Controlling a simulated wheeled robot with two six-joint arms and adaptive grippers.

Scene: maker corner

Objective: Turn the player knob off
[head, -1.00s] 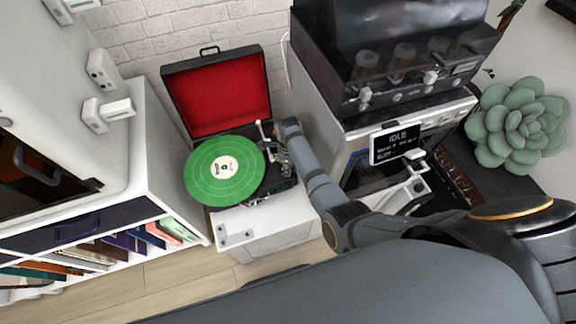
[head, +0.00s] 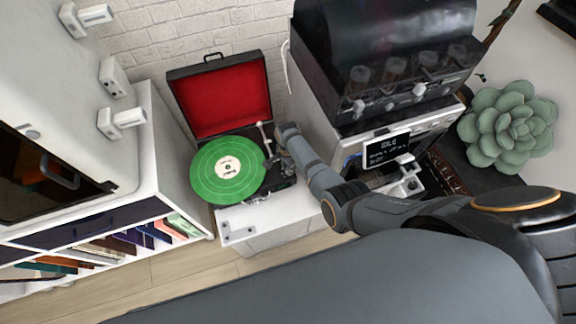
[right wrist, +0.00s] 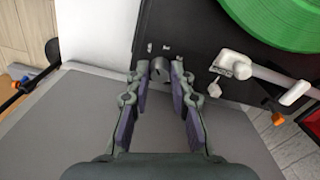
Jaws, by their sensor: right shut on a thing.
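The record player (head: 232,132) is a black case with its red-lined lid open and a green record (head: 228,170) on the platter. My right gripper (head: 278,162) reaches its right side in the head view. In the right wrist view the player knob (right wrist: 160,66) is a small dark grey round knob on the black deck (right wrist: 200,30). My right gripper (right wrist: 160,75) has a finger on each side of the knob and is shut on it. The white tonearm (right wrist: 265,76) lies just right of the fingers. My left gripper is not in view.
The player stands on a white cabinet (head: 237,226) between a white shelf unit with books (head: 165,150) and a white machine with a small screen (head: 387,150). A succulent (head: 508,126) is at the right. Wooden floor (head: 170,275) shows in front.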

